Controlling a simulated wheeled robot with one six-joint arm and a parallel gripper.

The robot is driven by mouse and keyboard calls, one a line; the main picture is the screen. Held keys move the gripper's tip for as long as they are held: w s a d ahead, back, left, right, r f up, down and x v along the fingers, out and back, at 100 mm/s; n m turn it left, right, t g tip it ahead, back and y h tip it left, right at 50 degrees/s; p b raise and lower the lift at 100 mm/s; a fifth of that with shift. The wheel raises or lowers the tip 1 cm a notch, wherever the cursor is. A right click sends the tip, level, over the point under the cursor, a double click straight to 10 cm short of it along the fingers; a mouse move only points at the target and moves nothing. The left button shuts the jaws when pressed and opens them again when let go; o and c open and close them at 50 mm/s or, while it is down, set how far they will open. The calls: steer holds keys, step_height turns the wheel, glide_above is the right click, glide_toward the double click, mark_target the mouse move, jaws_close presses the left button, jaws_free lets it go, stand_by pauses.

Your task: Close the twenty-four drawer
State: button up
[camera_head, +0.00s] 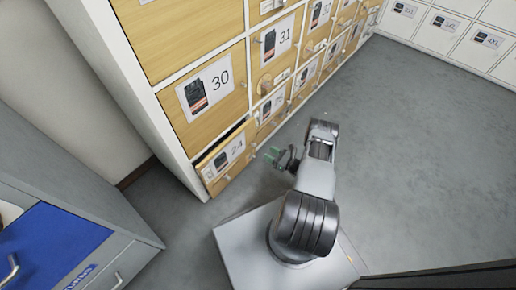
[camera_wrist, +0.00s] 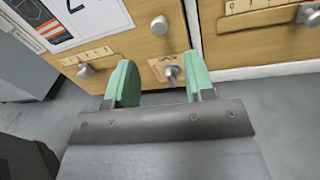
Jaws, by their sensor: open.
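The twenty-four drawer (camera_head: 230,157) is the wooden front labelled "24" at the bottom left of the cabinet. It stands ajar, with a dark gap along its top edge. My gripper (camera_head: 279,157) is to the right of this drawer front, apart from it, with green fingertips. In the wrist view my gripper (camera_wrist: 160,82) is open, with nothing between its fingers. Ahead of it is a wooden front (camera_wrist: 112,50) with a label cut off after "2" and a round knob (camera_wrist: 160,25). Whether the fingertips touch anything is unclear.
Drawer 30 (camera_head: 236,87) is above and drawer 31 (camera_head: 268,52) is up and to the right. A grey cabinet with a blue panel (camera_head: 55,248) stands at the lower left. White lockers (camera_head: 440,28) line the back right. The grey floor (camera_head: 400,140) on the right is clear.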

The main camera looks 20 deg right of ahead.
mark_target(255, 146)
steer(key=b+x, duration=0.1)
steer(key=x, duration=0.6)
steer(key=shift+w+a, duration=0.2)
steer(key=shift+w, duration=0.05)
jaws_close()
stand_by(0.3)
